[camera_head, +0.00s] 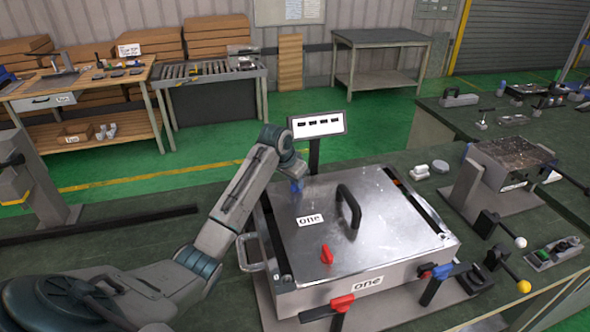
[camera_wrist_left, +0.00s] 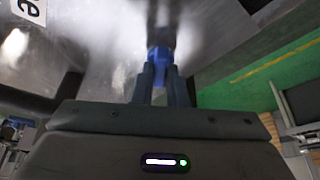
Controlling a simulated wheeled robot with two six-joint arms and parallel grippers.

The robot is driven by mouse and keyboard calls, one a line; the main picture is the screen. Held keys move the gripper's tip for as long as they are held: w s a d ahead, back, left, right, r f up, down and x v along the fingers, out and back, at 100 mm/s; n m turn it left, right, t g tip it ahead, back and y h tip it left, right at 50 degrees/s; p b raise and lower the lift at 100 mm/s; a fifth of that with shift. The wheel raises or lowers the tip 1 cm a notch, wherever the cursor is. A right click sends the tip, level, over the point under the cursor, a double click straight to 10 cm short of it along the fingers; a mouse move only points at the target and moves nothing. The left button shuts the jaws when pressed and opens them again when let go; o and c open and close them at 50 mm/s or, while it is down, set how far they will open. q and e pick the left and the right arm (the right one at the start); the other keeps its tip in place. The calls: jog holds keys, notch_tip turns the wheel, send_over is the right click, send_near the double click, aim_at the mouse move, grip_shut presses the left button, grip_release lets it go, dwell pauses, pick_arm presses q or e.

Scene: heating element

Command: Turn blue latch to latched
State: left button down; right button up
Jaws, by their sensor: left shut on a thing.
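The blue latch (camera_head: 297,187) is on the far left part of the metal lid (camera_head: 400,233) of a box labelled "one". My left gripper (camera_head: 297,176) reaches over the lid's far left edge and is shut on the latch. In the left wrist view the blue latch (camera_wrist_left: 160,54) shows between the gripper's two fingertips (camera_wrist_left: 162,72). The fingers hide part of the latch, so I cannot tell its turn angle. My right gripper is in neither view.
The lid carries a red latch (camera_head: 326,255) and a black handle (camera_head: 348,208). A red clamp (camera_head: 330,309) and a blue clamp (camera_head: 441,271) stand at the box's front. A small display (camera_head: 317,124) stands behind it. Levers (camera_head: 505,255) stand to the right.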

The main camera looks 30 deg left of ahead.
pick_arm(q)
jog(key=n+p, duration=0.2)
jog(key=n+y+p, duration=0.1)
jog(key=p, duration=0.1)
jog(key=n+y+p, duration=0.1)
jog(key=n+p, duration=0.1)
jog(key=shift+d+r+n, duration=0.25)
jog(key=shift+r+n, duration=0.05)
jog(key=n, duration=0.1)
jog(key=n+y+p, duration=0.1)
jog(key=shift+w+f+n+g, duration=0.1)
jog(key=shift+f+n+g, duration=0.05)
jog(key=shift+n+g, duration=0.15)
jog(key=shift+n+g+y, duration=0.4)
jog(key=shift+n+y, duration=0.1)
jog(key=shift+n, duration=1.1)
jog(key=shift+f+n, duration=0.1)
jog(key=shift+n, duration=0.2)
jog(key=c, duration=1.4)
grip_release()
jog(key=shift+c, duration=0.2)
jog(key=shift+d, duration=0.1)
